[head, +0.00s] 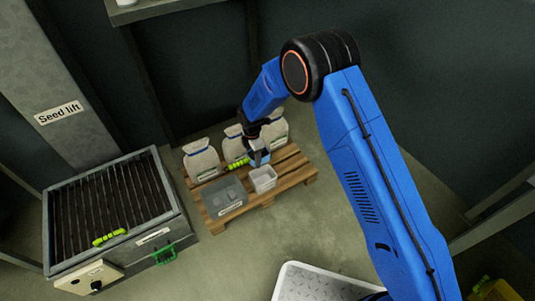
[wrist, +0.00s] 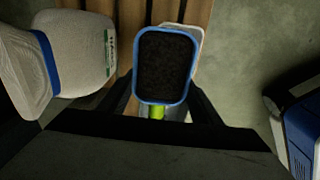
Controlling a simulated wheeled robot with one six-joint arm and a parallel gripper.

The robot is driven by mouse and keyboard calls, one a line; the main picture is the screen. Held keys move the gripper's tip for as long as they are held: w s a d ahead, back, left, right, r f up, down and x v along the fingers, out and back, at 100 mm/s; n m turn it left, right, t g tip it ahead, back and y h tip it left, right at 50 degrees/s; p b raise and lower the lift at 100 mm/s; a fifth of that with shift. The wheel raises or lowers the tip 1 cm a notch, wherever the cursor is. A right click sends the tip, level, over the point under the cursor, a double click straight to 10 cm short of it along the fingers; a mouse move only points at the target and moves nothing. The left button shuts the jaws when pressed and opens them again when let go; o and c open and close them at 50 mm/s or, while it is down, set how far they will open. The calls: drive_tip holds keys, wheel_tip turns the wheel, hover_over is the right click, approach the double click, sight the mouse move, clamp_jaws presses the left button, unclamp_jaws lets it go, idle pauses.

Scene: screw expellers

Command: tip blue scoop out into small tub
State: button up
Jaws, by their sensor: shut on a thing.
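My gripper (head: 254,146) is shut on the green handle of the blue scoop (wrist: 164,66). In the wrist view the scoop faces the camera and is full of dark, fine material. The scoop also shows in the head view (head: 262,158), just below my gripper. The small tub (head: 263,180) is white and stands on the pallet, just below and apart from the scoop in the picture. In the wrist view the tub's pale rim (wrist: 198,36) shows behind the scoop, which hides most of it. The tub's contents cannot be made out.
The wooden pallet (head: 287,186) also bears a grey lidded box (head: 222,197) left of the tub and several white sacks (head: 202,162) behind. A slatted metal machine (head: 115,205) stands at left. Bare floor lies in front of the pallet.

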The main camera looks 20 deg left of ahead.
drive_tip(key=shift+d+f, duration=0.1)
drive_tip(key=shift+f, duration=0.05)
drive_tip(key=shift+f+t+y, duration=0.15)
drive_tip(key=shift+t+y, duration=0.25)
drive_tip(key=shift+y, duration=0.2)
drive_tip(key=shift+f+t+y, duration=0.35)
drive_tip(key=shift+t+y, duration=0.25)
drive_tip(key=shift+y, duration=0.1)
drive_tip(key=shift+w+f+t+y, duration=0.15)
drive_tip(key=shift+f+t+y, duration=0.1)
drive_tip(key=shift+t+y, duration=0.3)
drive_tip(key=shift+f+y, duration=0.1)
drive_tip(key=shift+y, duration=0.15)
drive_tip(key=shift+s+f+t, duration=0.1)
drive_tip(key=shift+s+t, duration=0.1)
drive_tip(key=shift+t, duration=0.05)
drive_tip(key=shift+f+t+y, duration=0.15)
drive_tip(key=shift+t+y, duration=0.15)
drive_tip(key=shift+y, duration=0.1)
